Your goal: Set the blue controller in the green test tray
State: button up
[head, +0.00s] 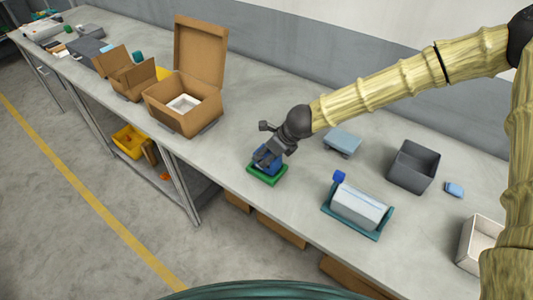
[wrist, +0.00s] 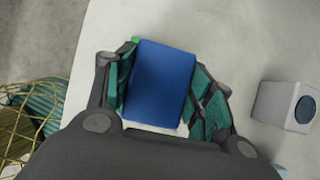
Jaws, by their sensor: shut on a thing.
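The blue controller (wrist: 162,84) is a flat blue block between the two fingers of my gripper (wrist: 165,100) in the wrist view. My gripper is shut on it. In the head view the blue controller (head: 267,160) shows under my gripper (head: 268,158), at or just above the green test tray (head: 268,178) near the table's front edge. Whether the controller touches the tray's floor I cannot tell. In the wrist view only a small green corner of the tray (wrist: 135,40) shows; the controller and fingers hide the rest.
An open cardboard box (head: 175,110) stands to the left. The table around the green tray is clear.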

jog(key=shift+f, duration=0.6)
jog(key=shift+f, duration=0.1)
jog(key=o, duration=1.3)
jog(key=shift+b+v, duration=0.5)
jog(key=shift+v, duration=5.55)
jog(key=shift+a, duration=0.15)
